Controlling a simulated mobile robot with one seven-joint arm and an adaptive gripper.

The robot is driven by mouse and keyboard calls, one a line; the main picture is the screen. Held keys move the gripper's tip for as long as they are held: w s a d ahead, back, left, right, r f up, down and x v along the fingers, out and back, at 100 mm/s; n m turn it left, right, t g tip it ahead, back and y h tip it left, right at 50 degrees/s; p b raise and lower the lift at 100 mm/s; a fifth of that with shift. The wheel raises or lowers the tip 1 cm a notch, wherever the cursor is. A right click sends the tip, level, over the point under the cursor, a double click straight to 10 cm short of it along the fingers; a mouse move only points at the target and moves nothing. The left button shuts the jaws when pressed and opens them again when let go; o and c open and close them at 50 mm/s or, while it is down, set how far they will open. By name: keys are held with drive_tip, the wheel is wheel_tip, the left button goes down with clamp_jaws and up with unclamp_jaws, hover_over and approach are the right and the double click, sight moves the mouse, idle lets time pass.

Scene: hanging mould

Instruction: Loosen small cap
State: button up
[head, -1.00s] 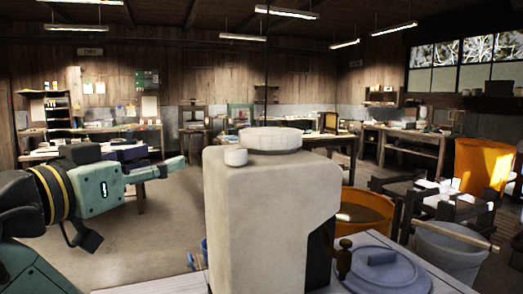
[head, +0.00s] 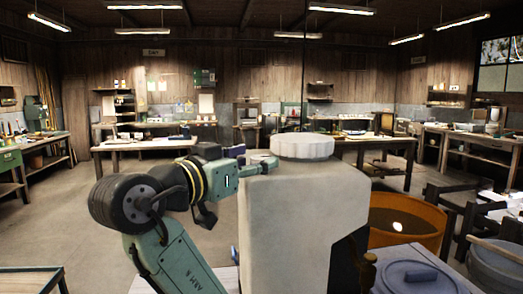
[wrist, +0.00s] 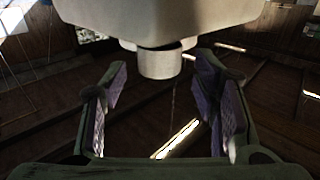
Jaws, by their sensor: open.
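The large pale plaster block (head: 305,215) stands upright with a wide ribbed white cap (head: 302,146) on top. The small cap (wrist: 160,62), a short pale cylinder, shows in the wrist view on the block's top face. In the head view my gripper mostly hides it. My gripper (head: 256,166) reaches in from the left at the block's upper left edge. In the wrist view the jaws of my gripper (wrist: 162,72) are open, one finger on each side of the small cap, with a gap to it on both sides. The wrist view is upside down.
An orange tub (head: 408,220) and a blue-grey lidded container (head: 412,274) stand right of the block. A grey bucket (head: 497,270) is at the far right. Workbenches line the back wall. The floor (head: 85,220) at left is open.

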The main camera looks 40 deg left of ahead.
sight(254, 160)
drive_tip(key=shift+w+a+p, duration=0.2)
drive_tip(key=shift+w+p, duration=0.1)
drive_tip(key=shift+w, duration=1.25)
drive_tip(key=shift+c, duration=0.2)
drive_tip(key=c, duration=1.2)
drive_tip(key=shift+o, duration=0.2)
